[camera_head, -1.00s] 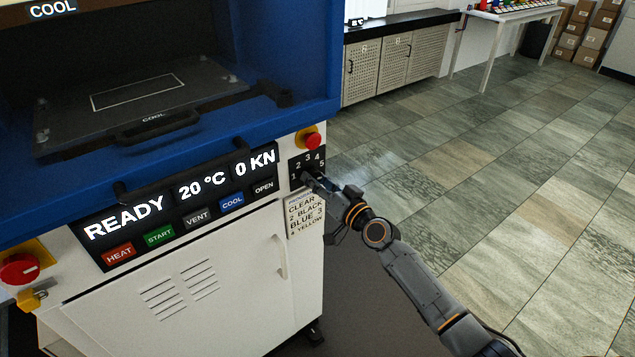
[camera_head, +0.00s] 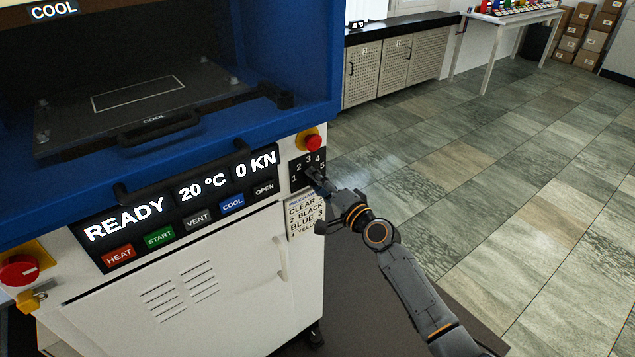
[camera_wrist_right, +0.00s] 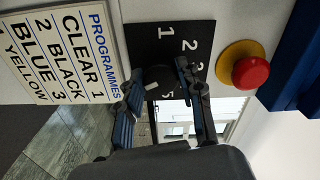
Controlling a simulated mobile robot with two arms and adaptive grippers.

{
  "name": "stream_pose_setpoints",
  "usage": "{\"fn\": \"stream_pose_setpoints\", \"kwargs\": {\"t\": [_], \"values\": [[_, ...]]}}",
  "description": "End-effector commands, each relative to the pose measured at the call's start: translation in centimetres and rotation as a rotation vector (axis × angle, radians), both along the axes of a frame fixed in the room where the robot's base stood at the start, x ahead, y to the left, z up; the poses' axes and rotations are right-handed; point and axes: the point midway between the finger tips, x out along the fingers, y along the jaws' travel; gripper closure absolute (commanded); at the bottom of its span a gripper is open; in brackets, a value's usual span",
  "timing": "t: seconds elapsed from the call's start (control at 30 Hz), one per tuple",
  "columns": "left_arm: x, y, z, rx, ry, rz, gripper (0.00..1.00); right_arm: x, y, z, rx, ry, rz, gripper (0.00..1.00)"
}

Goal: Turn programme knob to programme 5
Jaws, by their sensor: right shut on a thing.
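The programme dial plate (camera_head: 296,168) is a black panel with white numbers 1 to 5, on the right of the press front. The wrist view shows the plate (camera_wrist_right: 145,38) turned sideways, with the dark knob (camera_wrist_right: 158,77) on it between my fingers. My right gripper (camera_head: 316,176) reaches in from the right and is shut on the knob; in the wrist view its fingers (camera_wrist_right: 157,88) lie either side of it. The gripper covers most of the knob, and I cannot tell which number it points to. My left gripper is not in view.
A red emergency button (camera_head: 313,142) sits just above the dial plate. A white programme label (camera_head: 303,216) is below it. The display (camera_head: 125,218) reads READY, 20 °C and 0 KN. The floor (camera_head: 480,190) to the right is clear.

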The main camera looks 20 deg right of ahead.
Motion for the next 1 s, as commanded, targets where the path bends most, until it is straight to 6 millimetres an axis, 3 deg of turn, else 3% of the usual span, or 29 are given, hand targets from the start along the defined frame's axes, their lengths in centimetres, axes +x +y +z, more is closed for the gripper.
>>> {"fn": "stream_pose_setpoints", "kwargs": {"t": [0.73,0.77,0.8,0.87,1.0], "values": [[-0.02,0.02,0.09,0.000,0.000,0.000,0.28,0.01,-0.06,0.01,0.090,0.032,-0.002,0.95],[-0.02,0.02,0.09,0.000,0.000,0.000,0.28,0.01,-0.06,0.01,0.090,0.032,-0.002,0.61],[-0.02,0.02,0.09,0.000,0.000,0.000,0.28,0.01,-0.06,0.01,0.089,0.032,-0.001,0.53],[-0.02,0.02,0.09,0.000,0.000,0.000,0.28,0.01,-0.05,0.00,0.089,0.032,-0.001,0.41],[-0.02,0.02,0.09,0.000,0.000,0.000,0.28,0.00,-0.04,0.01,0.087,0.032,-0.001,0.40]]}}
